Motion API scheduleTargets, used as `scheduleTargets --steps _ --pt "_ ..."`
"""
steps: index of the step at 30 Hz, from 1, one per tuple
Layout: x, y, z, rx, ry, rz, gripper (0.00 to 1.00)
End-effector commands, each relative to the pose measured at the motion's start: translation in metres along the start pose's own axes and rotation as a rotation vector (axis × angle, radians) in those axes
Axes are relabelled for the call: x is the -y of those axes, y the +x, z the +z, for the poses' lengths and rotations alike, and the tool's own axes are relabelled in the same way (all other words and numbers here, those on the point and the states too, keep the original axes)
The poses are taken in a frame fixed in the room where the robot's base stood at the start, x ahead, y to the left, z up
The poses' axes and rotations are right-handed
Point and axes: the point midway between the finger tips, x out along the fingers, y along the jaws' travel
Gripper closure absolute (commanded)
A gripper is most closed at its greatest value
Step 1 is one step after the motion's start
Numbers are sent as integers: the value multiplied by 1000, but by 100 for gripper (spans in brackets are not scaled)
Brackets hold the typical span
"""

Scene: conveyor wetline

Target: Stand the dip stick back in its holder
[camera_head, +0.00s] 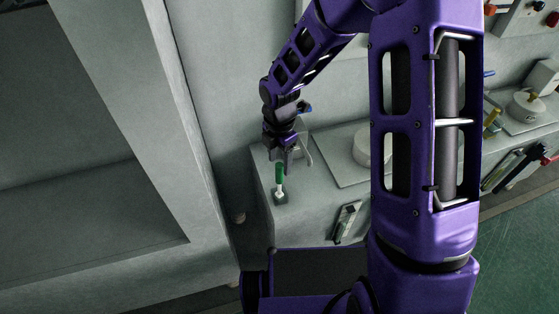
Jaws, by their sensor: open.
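The dip stick (280,174) has a green upper part and a short pale lower part. It stands about upright on the near left corner of the grey bench top, with its lower end at a small dark green block, which looks like the holder (281,199). How deep the stick sits in the block is too small to tell. My gripper (284,161) points down at the top of the green part, with its jaws open. The fingers overlap the stick's top in the picture, and I cannot tell whether they touch it.
A white round fixture (362,148) on a plate stands right of the stick, partly behind my arm. A small gauge panel (347,221) is on the bench front. A large grey frame (165,120) rises at left. More fixtures (525,104) stand at far right, above green floor (520,240).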

Motion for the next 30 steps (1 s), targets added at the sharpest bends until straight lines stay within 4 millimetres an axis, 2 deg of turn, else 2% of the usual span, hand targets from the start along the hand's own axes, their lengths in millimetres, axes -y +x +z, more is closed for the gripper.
scheduleTargets --steps 12,18,24,30 --pt "-1 -99 1 3 3 5 38" --pt "0 -140 1 3 2 4 38" --pt "0 -162 0 1 1 2 38" --pt "0 -166 0 0 0 0 38"
